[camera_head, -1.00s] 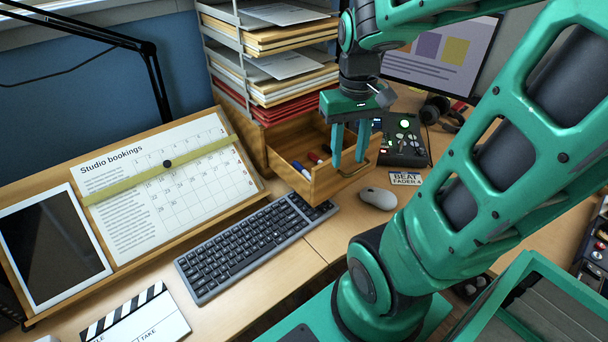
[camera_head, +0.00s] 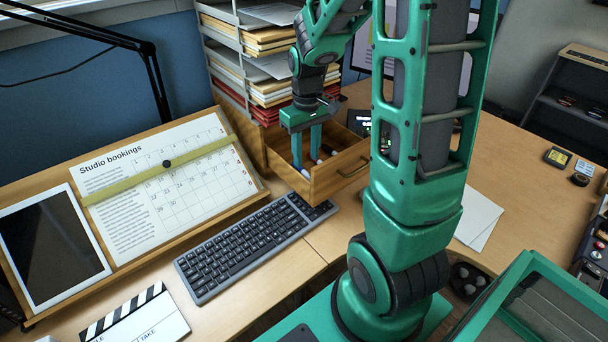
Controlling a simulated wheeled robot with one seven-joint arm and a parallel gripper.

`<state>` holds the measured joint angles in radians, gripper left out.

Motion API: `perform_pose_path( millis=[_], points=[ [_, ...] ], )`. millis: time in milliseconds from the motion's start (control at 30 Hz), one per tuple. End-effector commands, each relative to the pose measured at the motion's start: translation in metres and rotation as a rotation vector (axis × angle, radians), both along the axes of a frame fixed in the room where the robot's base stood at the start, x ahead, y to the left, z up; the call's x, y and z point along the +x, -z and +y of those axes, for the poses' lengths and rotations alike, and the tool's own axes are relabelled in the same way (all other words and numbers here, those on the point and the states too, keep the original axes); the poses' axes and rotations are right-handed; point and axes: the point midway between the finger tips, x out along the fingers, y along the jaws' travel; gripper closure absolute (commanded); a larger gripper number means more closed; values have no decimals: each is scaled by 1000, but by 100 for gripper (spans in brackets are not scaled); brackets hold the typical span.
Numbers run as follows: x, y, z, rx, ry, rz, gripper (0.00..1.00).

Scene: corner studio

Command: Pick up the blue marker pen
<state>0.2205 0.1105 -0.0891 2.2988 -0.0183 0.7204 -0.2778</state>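The open wooden drawer (camera_head: 345,180) under the paper trays holds several pens.
A stack of paper trays (camera_head: 262,62) stands behind the drawer. A keyboard (camera_head: 255,246) lies in front of it, and a leaning calendar board (camera_head: 165,185) is to the left. My arm hides the desk right of the drawer. White paper (camera_head: 478,220) lies farther right.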

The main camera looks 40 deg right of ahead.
Motion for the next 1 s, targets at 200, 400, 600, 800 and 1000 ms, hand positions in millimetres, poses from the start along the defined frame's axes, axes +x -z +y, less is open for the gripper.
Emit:
perform_pose_path(
  millis=[200, 400, 600, 800, 1000],
  points=[
    [1, 16, -1, 1, 0, 3, 65],
    [3, 44, -2, 1, -1, 4, 65],
    [3, 56, -2, 1, -1, 1, 65],
    [4, 56, -2, 0, -1, 0, 65],
    [4, 56, -2, 0, -1, 0, 100]
  ],
)
